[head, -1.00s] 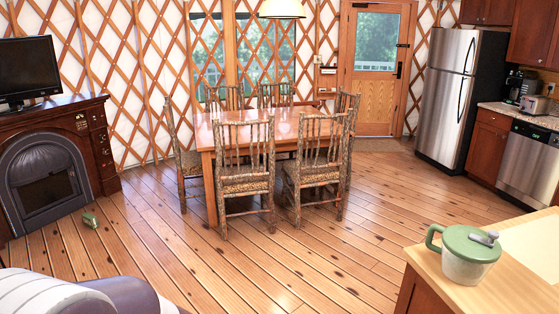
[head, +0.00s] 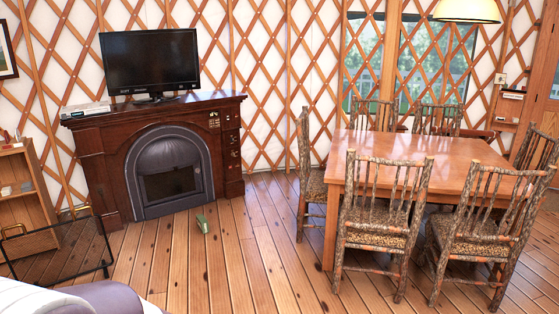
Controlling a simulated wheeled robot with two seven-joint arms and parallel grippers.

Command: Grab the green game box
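A small green box (head: 203,224) lies on the wooden floor in front of the fireplace, a little right of its arched door. It is small in the head view, so its markings cannot be made out. Neither of my grippers shows in the head view.
The dark wood fireplace (head: 107,166) with a television (head: 150,62) on top stands behind the box. A dining table (head: 450,155) with several log chairs stands to the right. A low black frame (head: 62,280) and a pale rounded seat (head: 70,299) are at lower left. Floor around the box is clear.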

